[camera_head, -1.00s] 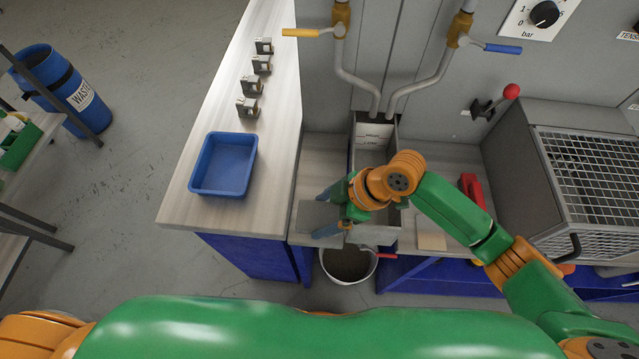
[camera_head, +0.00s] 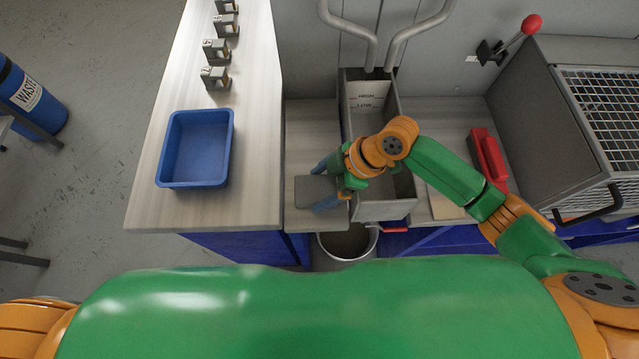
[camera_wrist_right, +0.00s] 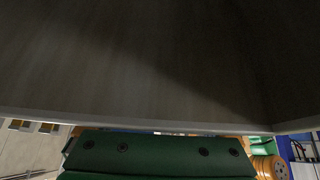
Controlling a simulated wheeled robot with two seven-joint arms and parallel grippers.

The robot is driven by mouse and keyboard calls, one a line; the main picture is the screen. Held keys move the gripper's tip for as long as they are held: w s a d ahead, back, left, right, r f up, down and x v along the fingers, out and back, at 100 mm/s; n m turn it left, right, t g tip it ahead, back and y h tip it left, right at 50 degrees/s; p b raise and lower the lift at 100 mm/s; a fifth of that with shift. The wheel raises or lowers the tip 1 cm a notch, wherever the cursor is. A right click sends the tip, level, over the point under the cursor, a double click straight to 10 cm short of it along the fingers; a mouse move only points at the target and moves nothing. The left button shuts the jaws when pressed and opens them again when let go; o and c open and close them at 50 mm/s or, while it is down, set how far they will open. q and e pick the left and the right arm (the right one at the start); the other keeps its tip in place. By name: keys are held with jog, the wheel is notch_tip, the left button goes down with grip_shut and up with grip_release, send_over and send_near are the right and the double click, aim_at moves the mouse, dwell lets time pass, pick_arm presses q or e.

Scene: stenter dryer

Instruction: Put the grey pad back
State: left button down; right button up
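The grey pad (camera_head: 316,189) is a flat dark slab in the head view, over the narrow bench strip left of the metal trough. My right gripper (camera_head: 327,184) has its blue fingers at two opposite edges of the pad, shut on it. The height of the pad over the bench is hard to tell. My right wrist hides the pad's right end. The right wrist view shows a pale wood-grain surface (camera_wrist_right: 120,70) close up, partly in shadow; neither pad nor fingers can be made out there. My left gripper is not in view.
The open metal trough (camera_head: 384,211) stands just right of the gripper, with a bucket (camera_head: 349,243) below its front. A blue tray (camera_head: 196,150) and several small metal blocks (camera_head: 216,50) are on the left worktop. A red-handled item (camera_head: 488,158) and beige pad (camera_head: 447,203) lie right.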

jog(key=shift+o, duration=0.5)
jog(key=shift+d, duration=0.1)
jog(key=shift+w+d+r, duration=0.1)
jog(key=shift+r, duration=0.3)
jog(key=shift+v, duration=5.7)
